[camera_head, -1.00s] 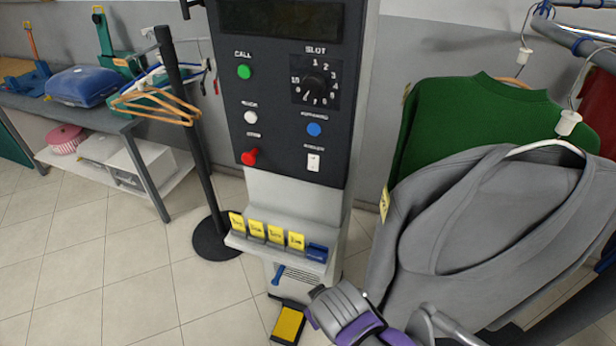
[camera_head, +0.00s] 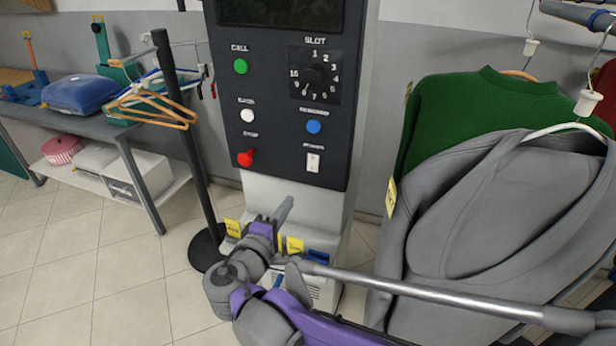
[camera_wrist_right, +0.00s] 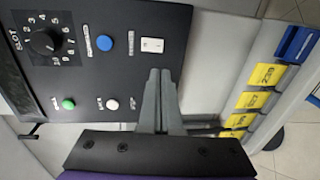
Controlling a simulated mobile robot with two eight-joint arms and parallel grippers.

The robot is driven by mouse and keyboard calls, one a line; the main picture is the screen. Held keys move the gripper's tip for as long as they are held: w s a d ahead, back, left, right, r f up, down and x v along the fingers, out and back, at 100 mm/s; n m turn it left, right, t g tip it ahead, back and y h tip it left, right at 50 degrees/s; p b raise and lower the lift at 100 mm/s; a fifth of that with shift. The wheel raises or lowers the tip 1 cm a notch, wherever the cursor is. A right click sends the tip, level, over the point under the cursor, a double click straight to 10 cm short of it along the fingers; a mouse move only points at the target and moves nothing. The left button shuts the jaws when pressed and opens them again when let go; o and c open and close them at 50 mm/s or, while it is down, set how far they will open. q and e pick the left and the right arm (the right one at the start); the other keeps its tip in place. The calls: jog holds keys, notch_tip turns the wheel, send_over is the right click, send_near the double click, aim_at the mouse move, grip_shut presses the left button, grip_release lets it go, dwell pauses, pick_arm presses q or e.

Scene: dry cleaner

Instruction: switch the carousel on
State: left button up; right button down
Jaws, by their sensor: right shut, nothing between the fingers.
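The carousel's control panel (camera_head: 275,110) stands upright on a grey column. A white rocker switch (camera_head: 313,162) sits at its lower right, below the blue button. It also shows in the right wrist view (camera_wrist_right: 152,44). My right gripper (camera_head: 287,203) is shut and empty, below the panel's lower edge in the head view. In the right wrist view its fingertips (camera_wrist_right: 160,73) point toward the rocker switch, with a gap in the picture. The red stop button (camera_head: 245,158) is hidden in the wrist view. My left gripper is not in view.
The panel also has a green call button (camera_head: 241,66), a white button (camera_head: 247,116), a blue button (camera_head: 314,127) and a slot dial (camera_head: 314,75). Yellow tags (camera_head: 295,245) stand on a ledge below. A grey hoodie (camera_head: 480,215) hangs close on the right. A post (camera_head: 180,110) stands left.

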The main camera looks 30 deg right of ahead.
aim_at(312, 171)
jog(key=x, duration=1.4)
jog(key=shift+d, duration=0.1)
jog(key=shift+w+d, duration=0.1)
jog(key=shift+w, duration=0.05)
jog(key=shift+f, duration=0.1)
